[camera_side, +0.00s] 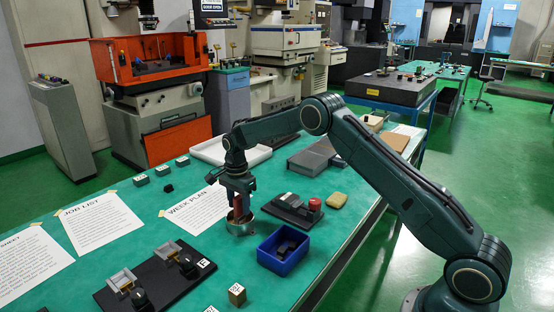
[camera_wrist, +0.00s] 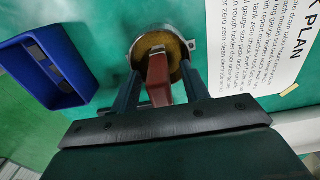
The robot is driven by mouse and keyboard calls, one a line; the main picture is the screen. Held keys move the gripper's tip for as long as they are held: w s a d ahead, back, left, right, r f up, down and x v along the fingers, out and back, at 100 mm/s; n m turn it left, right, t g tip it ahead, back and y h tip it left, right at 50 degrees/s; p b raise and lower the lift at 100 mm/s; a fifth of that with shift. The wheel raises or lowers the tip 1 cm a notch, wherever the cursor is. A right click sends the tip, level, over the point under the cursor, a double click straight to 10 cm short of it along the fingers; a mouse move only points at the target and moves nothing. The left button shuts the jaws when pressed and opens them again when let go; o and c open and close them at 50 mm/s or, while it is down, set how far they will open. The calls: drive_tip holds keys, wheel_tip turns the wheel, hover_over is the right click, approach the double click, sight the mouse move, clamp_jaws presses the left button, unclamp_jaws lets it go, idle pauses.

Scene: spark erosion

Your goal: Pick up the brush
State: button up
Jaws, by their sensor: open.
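The brush shows as a red-brown handle (camera_side: 238,205) standing up in a round metal cup (camera_side: 242,227) on the green bench. In the wrist view the brush handle (camera_wrist: 159,79) rises out of the cup (camera_wrist: 187,43), which has a yellowish inside. My gripper (camera_side: 239,189) is directly above the cup, pointing down. In the wrist view my gripper (camera_wrist: 162,78) is open, with one finger on each side of the handle. Gaps show between handle and fingers. The brush's lower end is hidden in the cup.
A blue bin (camera_side: 284,250) with dark pieces stands right of the cup. The WEEK PLAN sheet (camera_side: 199,210) lies close on the left. A dark tray with a red-capped item (camera_side: 293,210) and a yellow sponge (camera_side: 336,200) are behind right. A black fixture plate (camera_side: 155,280) lies front left.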

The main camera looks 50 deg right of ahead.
idle(0.5)
clamp_jaws()
wheel_tip(320, 180, up, 20)
idle(0.9)
drive_tip(key=shift+f, duration=0.1)
idle(0.4)
wheel_tip(320, 180, down, 13)
drive_tip(key=shift+r, duration=0.1)
idle(0.3)
